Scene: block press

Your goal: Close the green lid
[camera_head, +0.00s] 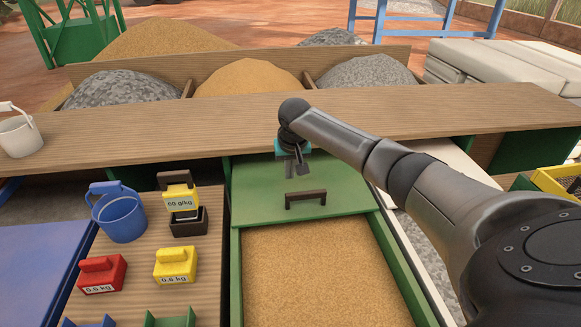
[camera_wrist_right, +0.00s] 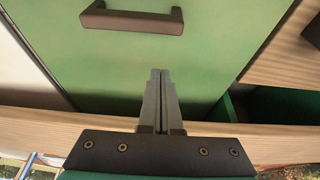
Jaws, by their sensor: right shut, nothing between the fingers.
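The green lid (camera_head: 270,190) covers the far part of a green-walled box, and the box's near part lies open with tan sand (camera_head: 320,275) inside. A dark brown handle (camera_head: 306,198) stands near the lid's front edge. My right gripper (camera_head: 299,171) is shut and empty above the lid, behind the handle and apart from it. In the right wrist view the lid (camera_wrist_right: 225,50), the handle (camera_wrist_right: 132,20) and my shut fingers (camera_wrist_right: 160,75) show, with the handle beyond the fingertips. My left gripper is not in view.
A wooden shelf board (camera_head: 200,122) runs across behind the lid. A yellow crate (camera_head: 558,181) is at right.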

